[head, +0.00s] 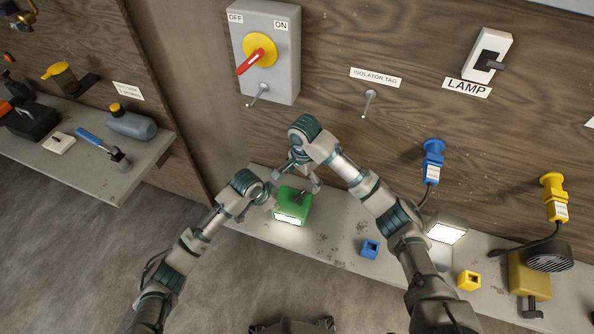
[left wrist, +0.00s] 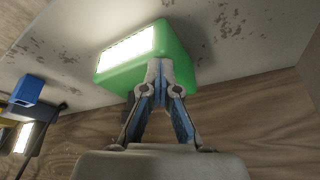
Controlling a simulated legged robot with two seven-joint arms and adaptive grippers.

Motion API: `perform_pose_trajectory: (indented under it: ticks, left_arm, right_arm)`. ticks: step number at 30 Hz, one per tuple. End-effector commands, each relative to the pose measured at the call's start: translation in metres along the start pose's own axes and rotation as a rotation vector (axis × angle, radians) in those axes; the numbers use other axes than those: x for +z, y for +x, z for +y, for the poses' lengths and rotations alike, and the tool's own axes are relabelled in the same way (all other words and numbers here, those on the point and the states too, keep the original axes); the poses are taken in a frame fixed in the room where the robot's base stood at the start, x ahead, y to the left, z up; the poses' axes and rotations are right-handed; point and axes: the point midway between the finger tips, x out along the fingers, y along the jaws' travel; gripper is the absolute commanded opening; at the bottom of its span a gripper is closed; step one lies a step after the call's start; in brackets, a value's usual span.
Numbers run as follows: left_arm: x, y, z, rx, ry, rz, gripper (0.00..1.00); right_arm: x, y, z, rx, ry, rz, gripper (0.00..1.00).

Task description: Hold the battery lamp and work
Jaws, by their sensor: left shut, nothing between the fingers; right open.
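The green battery lamp (head: 294,203) stands on the grey bench shelf (head: 345,235), and its white front panel is lit. My left gripper (head: 272,203) is beside the lamp's left side, shut and empty. In the left wrist view, the shut fingertips (left wrist: 158,68) appear in front of the green lamp (left wrist: 178,52); whether they touch it I cannot tell. My right gripper (head: 301,178) is open just above and behind the lamp, with its fingers spread. A dark handle or lever on the lamp's top is partly hidden by the right gripper.
The wall carries an isolator box (head: 268,75) with a red handle, a lamp switch (head: 488,55), and blue (head: 432,160) and yellow (head: 554,195) plugs. A blue block (head: 370,249), a lit lamp (head: 446,232) and a yellow block (head: 469,281) stand on the shelf. A bench with tools is at left.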

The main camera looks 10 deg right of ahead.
Motion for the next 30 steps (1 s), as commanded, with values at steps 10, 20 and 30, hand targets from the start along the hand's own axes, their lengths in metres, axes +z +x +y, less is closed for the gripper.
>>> perform_pose_trajectory:
  ticks: [10, 20, 30]
  left_arm:
    - [0.006, 0.003, 0.002, 0.006, -0.003, -0.018, 0.0]
    - [0.002, -0.005, 0.002, 0.003, -0.002, -0.012, 0.0]
    - [-0.002, -0.011, 0.002, 0.001, 0.0, -0.004, 0.0]
  right_arm:
    - [0.0, -0.005, 0.0, -0.001, 0.001, 0.001, 1.0]
    - [0.001, -0.018, 0.001, -0.004, 0.001, 0.003, 1.0]
    - [0.001, -0.025, 0.001, -0.006, 0.001, 0.004, 1.0]
